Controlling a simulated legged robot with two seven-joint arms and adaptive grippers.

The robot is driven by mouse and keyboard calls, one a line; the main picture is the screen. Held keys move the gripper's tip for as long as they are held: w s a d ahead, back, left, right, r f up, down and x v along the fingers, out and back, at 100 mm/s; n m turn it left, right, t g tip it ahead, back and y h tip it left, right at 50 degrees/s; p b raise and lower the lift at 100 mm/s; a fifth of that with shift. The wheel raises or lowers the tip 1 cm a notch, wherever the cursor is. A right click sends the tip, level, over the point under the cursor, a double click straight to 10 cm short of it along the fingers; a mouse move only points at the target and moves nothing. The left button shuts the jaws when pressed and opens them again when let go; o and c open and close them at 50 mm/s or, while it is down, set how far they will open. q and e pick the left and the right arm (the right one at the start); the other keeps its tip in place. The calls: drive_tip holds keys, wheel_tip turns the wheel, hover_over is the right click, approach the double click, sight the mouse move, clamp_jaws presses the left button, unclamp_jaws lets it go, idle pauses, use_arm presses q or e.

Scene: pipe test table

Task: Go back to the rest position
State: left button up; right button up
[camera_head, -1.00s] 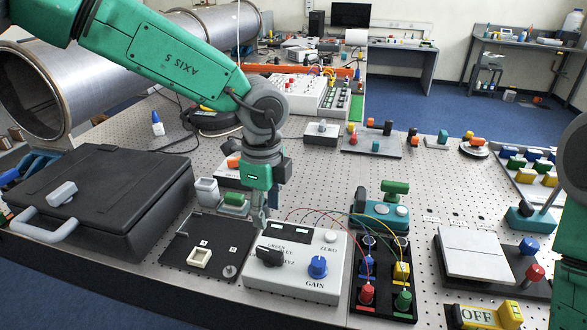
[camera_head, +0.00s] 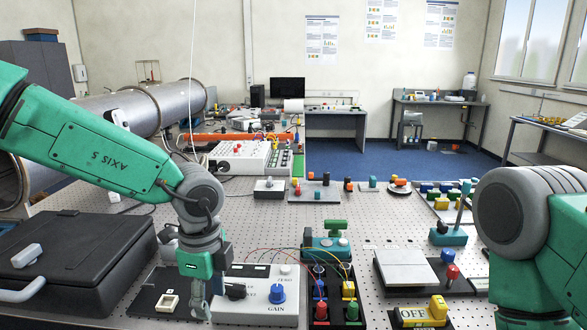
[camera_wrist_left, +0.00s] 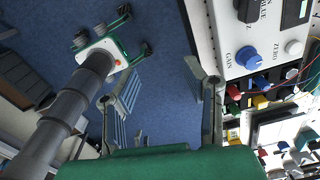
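My left gripper (camera_head: 203,303) points down in the head view, at the left edge of the white control box (camera_head: 257,310) with a blue knob. The black plate (camera_head: 149,303) lies beside it on the left. In the left wrist view its two fingers (camera_wrist_left: 159,92) stand wide apart with only floor between them. It looks open and empty. My right arm's upper links fill the right edge of the head view.
A black case (camera_head: 75,262) stands left of the plate. A connector block (camera_head: 336,283) with wired plugs, a grey tilted plate (camera_head: 405,269) and a yellow OFF switch (camera_head: 438,308) stand to the right. The perforated table (camera_head: 270,213) has bare room farther back.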

use_arm(q)
drive_tip(key=s+a+f+m+t+y+b, duration=0.1)
drive_tip(key=s+a+f+m+b, duration=0.25)
drive_tip(key=f+m, duration=0.65)
drive_tip(key=s+a+f+m+t+y+b, duration=0.1)
drive_tip(key=s+a+f+m+y+b, duration=0.1)
drive_tip(key=a+f+m, duration=0.5)
drive_tip(key=s+a+f+m+t+y+b, duration=0.1)
drive_tip(key=s+a+f+m+t+b, duration=0.15)
drive_tip(key=f+m, duration=0.95)
drive_tip(key=s+f+m+g+h+b, duration=0.2)
drive_tip(key=s+f+m, duration=0.3)
drive_tip(key=s+m, duration=0.5)
drive_tip(key=s+f+m+g+h+b, duration=0.1)
drive_tip(key=s+f+m+b, duration=0.3)
drive_tip(key=s+m, duration=0.6)
wheel_tip(320, 180, down, 2)
drive_tip(key=m+g, duration=0.1)
drive_tip(key=m, duration=0.2)
drive_tip(key=shift+s+a+f+h+b, duration=0.15)
drive_tip(key=shift+s+a+h+b, duration=0.15)
drive_tip(key=shift+h, duration=0.1)
